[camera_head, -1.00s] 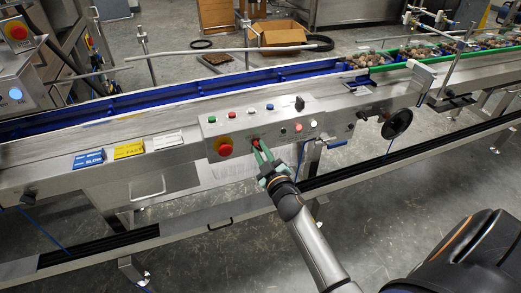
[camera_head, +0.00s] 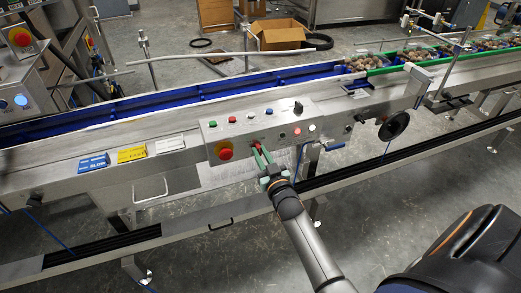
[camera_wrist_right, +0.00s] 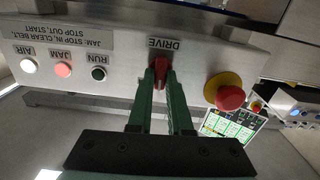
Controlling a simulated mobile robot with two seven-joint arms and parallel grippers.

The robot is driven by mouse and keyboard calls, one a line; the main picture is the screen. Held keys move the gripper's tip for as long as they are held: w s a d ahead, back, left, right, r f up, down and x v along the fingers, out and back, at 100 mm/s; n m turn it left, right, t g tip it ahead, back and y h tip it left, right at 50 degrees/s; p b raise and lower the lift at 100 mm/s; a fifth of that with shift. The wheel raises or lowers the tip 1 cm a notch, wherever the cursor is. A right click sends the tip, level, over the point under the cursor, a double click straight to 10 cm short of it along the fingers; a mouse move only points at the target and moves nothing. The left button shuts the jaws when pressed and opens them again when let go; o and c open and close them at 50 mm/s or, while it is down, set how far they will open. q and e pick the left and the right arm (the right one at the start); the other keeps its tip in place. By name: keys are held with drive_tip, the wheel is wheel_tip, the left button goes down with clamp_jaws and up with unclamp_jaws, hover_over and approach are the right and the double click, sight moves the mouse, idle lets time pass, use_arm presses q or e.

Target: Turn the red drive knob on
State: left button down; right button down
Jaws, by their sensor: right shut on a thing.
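The red drive knob (camera_wrist_right: 160,69) sits under the DRIVE label on the control panel, seen in the right wrist view. In the head view the knob (camera_head: 256,142) is a small red spot on the front face of the steel control box (camera_head: 270,125). My right gripper (camera_head: 261,154) reaches it from the front. Its green fingers (camera_wrist_right: 160,90) stand on either side of the knob and are shut on it. The fingers hide part of the knob's sides. My left gripper is not in view.
A red emergency stop on a yellow base (camera_head: 225,151) is left of the knob. A blue conveyor (camera_head: 200,92) runs behind. SLOW (camera_head: 93,162) and yellow (camera_head: 131,154) plates lie left.

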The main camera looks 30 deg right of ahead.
drive_tip(key=m+p, duration=0.1)
drive_tip(key=m, duration=0.1)
drive_tip(key=shift+r+m, duration=0.15)
drive_tip(key=shift+m, duration=0.25)
drive_tip(key=shift+d+m+p, duration=0.1)
drive_tip(key=shift+m+p, duration=0.5)
drive_tip(key=shift+m, duration=0.6)
drive_tip(key=shift+m+p, duration=0.3)
drive_tip(key=shift+m, duration=0.8)
drive_tip(key=c, duration=0.8)
unclamp_jaws()
drive_tip(key=shift+c, duration=0.2)
drive_tip(key=shift+f, duration=0.2)
